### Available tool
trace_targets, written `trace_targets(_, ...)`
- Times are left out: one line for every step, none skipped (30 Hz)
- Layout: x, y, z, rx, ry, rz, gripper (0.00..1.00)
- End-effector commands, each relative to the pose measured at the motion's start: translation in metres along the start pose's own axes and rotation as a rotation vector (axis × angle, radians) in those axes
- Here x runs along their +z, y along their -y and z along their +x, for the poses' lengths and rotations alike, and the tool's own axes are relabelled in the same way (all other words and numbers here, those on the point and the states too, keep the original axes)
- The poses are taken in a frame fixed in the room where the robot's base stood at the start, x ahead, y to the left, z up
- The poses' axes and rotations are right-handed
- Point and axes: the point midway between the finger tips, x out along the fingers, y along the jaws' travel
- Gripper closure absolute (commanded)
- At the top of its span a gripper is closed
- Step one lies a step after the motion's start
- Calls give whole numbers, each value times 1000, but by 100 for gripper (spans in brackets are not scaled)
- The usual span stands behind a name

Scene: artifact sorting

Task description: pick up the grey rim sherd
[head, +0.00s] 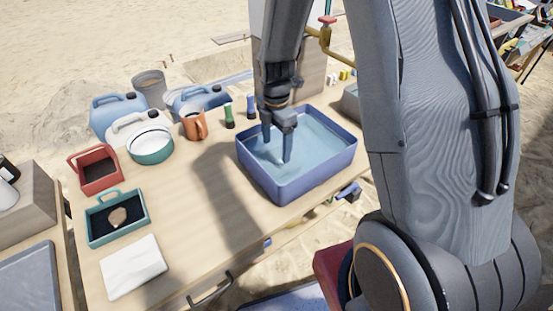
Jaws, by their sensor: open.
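My gripper (276,147) points down inside the blue basin (300,188), with its two fingers apart and their tips at or in the water. I cannot make out a grey rim sherd; anything between or under the fingertips is too small or hidden by the fingers and water. A tan, sherd-like piece (118,217) lies on the dark lining of the teal carrying tray (92,236) at the left, well away from my gripper.
A red tray (97,175), white cloth (133,266), teal-and-white bowl (151,148), orange mug (194,124) and small green-topped bottle (229,117) stand on the wooden table (200,235). Blue jerrycans (117,110) line the back.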

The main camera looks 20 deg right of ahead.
Motion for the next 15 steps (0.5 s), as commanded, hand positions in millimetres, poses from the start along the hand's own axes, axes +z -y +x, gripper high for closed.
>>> trace_targets(0,2,6,-3,-1,1,29)
trace_targets(1,3,10,-4,-1,1,29)
trace_targets(2,3,15,-4,-1,1,29)
trace_targets(2,4,19,-3,-1,1,29)
trace_targets(2,4,22,-3,-1,1,29)
trace_targets(2,4,28,-3,-1,1,29)
trace_targets(2,3,31,-3,-1,1,29)
trace_targets(2,3,34,-2,-1,1,29)
trace_targets(2,3,37,-2,-1,1,29)
trace_targets(2,3,39,-2,-1,1,29)
trace_targets(2,3,40,-2,-1,1,29)
trace_targets(2,3,42,-1,0,1,29)
trace_targets(2,3,42,-1,0,1,29)
trace_targets(2,3,42,0,0,1,29)
trace_targets(2,2,42,0,0,1,29)
